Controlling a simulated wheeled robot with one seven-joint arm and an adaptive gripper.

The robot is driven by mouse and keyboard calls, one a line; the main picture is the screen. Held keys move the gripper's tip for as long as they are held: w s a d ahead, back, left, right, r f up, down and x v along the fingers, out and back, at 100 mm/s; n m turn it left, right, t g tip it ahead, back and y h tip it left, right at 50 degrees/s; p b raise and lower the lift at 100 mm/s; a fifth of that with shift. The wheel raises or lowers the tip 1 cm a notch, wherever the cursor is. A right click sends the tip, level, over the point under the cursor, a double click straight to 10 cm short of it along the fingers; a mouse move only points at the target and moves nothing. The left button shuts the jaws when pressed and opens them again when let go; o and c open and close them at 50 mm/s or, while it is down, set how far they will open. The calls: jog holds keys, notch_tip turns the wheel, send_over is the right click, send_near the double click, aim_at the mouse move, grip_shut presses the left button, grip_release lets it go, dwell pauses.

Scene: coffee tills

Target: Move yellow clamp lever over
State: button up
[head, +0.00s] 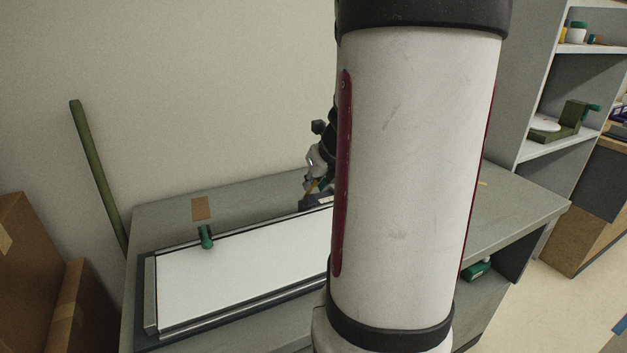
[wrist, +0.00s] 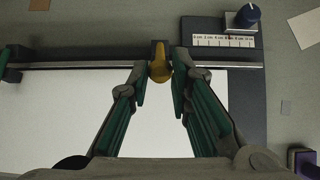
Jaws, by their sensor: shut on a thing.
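The yellow clamp lever (wrist: 160,66) stands at the dark rail along the far edge of the white board (wrist: 60,115) in the wrist view. My gripper (wrist: 160,78) has its green-padded fingers on either side of the lever and is shut on it. Small gaps seem to show beside the lever, so the exact contact is hard to see. In the head view my gripper (head: 314,188) is small at the back of the board, partly hidden behind my arm, and the lever is barely visible there.
A green lever (head: 206,238) is at the board's back left edge. A grey shelf (head: 570,70) stands at right.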

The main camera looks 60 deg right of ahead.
jog(key=shift+s, duration=0.1)
jog(key=shift+s+a+f+b, duration=0.3)
jog(key=shift+s+f+b, duration=0.2)
jog(key=shift+b, duration=0.1)
jog(key=shift+s+a+f+b, duration=0.25)
jog(key=shift+s+f+b, duration=0.15)
jog(key=shift+f+b, duration=0.15)
jog(key=shift+s+a+f+b, duration=0.25)
jog(key=shift+s+f+b, duration=0.1)
jog(key=shift+f+b, duration=0.35)
jog(key=shift+s+a+f+b, duration=0.2)
jog(key=shift+s+f+b, duration=0.1)
jog(key=shift+f+b, duration=0.3)
